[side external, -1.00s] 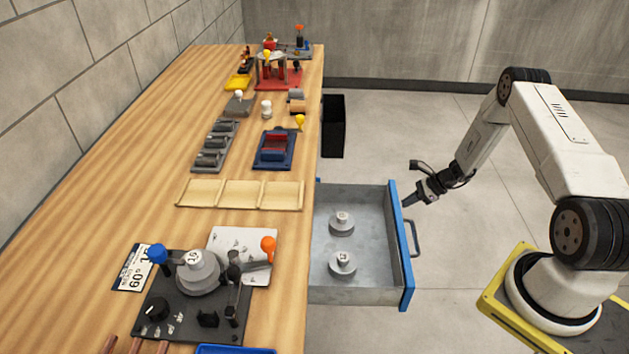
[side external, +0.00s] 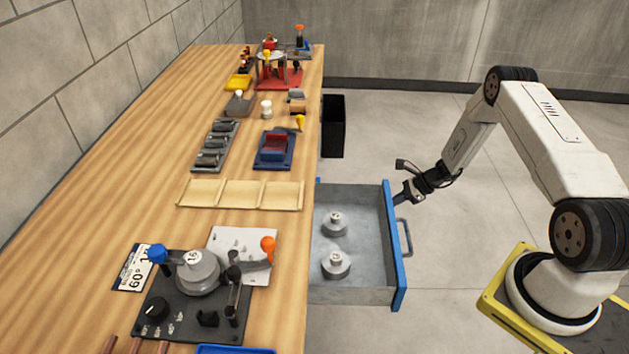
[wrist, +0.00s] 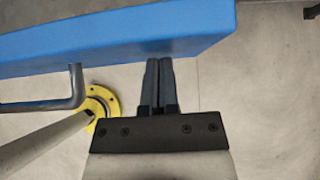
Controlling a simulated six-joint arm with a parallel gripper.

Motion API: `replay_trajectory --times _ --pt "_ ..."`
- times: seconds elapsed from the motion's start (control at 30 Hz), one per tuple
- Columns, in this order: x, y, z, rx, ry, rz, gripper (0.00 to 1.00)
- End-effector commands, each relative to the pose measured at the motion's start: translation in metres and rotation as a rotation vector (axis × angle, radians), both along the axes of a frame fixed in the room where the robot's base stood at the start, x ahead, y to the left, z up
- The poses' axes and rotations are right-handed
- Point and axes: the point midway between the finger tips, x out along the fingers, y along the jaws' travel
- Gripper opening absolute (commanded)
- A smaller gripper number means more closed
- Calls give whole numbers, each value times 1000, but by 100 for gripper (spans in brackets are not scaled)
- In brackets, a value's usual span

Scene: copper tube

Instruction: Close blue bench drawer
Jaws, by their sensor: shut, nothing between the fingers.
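The blue-fronted bench drawer (side external: 394,248) stands partly open, sticking out to the right from under the wooden bench in the side external view. Its grey tray holds two round grey weights (side external: 335,262). A grey bar handle (side external: 405,238) is on the outer face of the front. My gripper (side external: 398,198) is shut and empty, with its tips at or very close to the drawer front near its far end, beyond the handle. In the wrist view, the shut fingers (wrist: 159,68) point at the blue front (wrist: 130,38), with the handle (wrist: 60,103) to the left; contact is hard to tell.
The wooden bench (side external: 120,190) carries fixtures, a black plate with knobs (side external: 195,305) and a wooden tray (side external: 240,194). A black bin (side external: 333,125) stands beside the bench beyond the drawer. Floor right of the drawer is clear up to my yellow-edged base.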

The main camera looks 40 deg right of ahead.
Motion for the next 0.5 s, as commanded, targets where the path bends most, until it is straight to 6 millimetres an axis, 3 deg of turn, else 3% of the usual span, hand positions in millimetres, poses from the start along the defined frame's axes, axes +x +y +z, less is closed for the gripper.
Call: replay_trajectory --times 0.5 --pt "85 88 0 2 -3 8 0"
